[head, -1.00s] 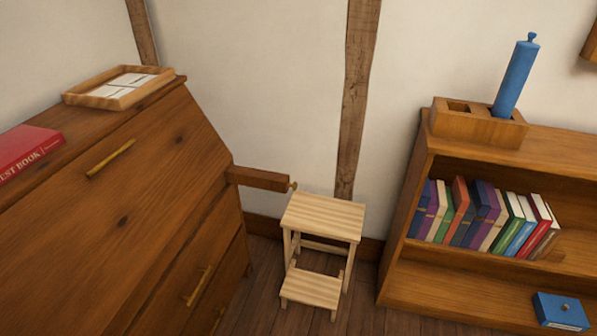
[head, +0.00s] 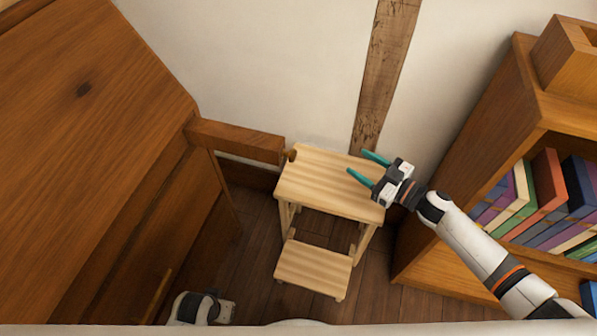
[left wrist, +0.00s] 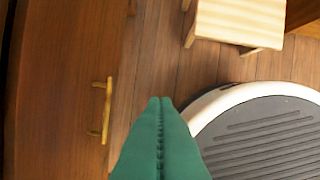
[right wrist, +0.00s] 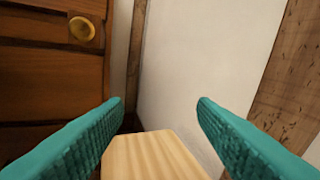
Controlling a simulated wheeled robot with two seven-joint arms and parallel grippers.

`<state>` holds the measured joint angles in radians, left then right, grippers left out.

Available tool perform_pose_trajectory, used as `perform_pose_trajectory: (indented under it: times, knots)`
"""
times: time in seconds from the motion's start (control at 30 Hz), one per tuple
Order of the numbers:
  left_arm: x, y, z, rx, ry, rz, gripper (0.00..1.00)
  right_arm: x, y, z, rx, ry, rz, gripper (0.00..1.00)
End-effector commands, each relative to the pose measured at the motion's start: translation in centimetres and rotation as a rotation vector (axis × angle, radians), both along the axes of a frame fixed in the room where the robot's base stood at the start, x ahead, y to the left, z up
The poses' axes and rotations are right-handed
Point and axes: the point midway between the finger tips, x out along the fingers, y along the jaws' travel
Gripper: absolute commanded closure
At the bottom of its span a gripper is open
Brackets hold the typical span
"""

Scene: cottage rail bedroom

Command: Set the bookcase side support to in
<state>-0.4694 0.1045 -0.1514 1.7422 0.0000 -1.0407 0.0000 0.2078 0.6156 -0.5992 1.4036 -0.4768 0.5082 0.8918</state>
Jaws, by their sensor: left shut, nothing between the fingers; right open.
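The bookcase side support (head: 236,138) is a wooden bar sticking out from the bureau (head: 120,110) on its bookcase side. A small knob (head: 291,155) is on its end. The right wrist view shows the knob as a round brass knob (right wrist: 82,29) at upper left. My right gripper (head: 364,166) is open and empty above the right part of the stool top, its fingers pointing left toward the knob, apart from it. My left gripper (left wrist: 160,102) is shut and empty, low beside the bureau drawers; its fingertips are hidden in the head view.
A pale step stool (head: 325,185) stands below the support's end and my right gripper. The bookcase (head: 440,262) with books stands at right, behind my right arm. A timber post (head: 385,75) runs up the wall. A brass drawer handle (left wrist: 107,110) is near my left gripper.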

Motion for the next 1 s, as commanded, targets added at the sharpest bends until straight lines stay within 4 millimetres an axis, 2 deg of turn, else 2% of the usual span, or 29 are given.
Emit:
perform_pose_trajectory:
  times: [0.03, 0.13, 0.23, 0.37, 0.47, 0.8, 1.0]
  knots:
    - [0.6, -0.1, 0.2, -0.002, -0.015, 0.002, 1.0, -0.6, 1.3, 1.0, 0.006, -0.043, 0.104, 0.48]
    - [1.1, -0.1, 2.4, -0.003, -0.029, 0.004, 1.0, -2.4, 3.2, 3.5, 0.014, -0.073, 0.264, 0.48]
    - [1.2, -0.1, 3.9, -0.003, -0.036, 0.006, 1.0, -4.0, 4.3, 4.8, 0.009, -0.08, 0.366, 0.48]
    - [1.2, -0.1, 5.0, -0.003, -0.04, 0.007, 1.0, -4.8, 5.2, 5.5, 0.007, -0.078, 0.421, 0.48]
    - [1.2, -0.1, 5.4, -0.003, -0.04, 0.007, 1.0, -4.6, 6.2, 5.7, 0.009, -0.078, 0.426, 0.48]
    - [1.3, -0.1, 6.6, -0.004, -0.049, 0.008, 1.0, -2.5, 12.5, 5.7, 0.011, -0.079, 0.424, 0.48]
    - [1.2, 0.0, 7.5, -0.004, -0.052, 0.009, 1.0, -1.5, 15.2, 5.6, 0.01, -0.077, 0.421, 0.48]
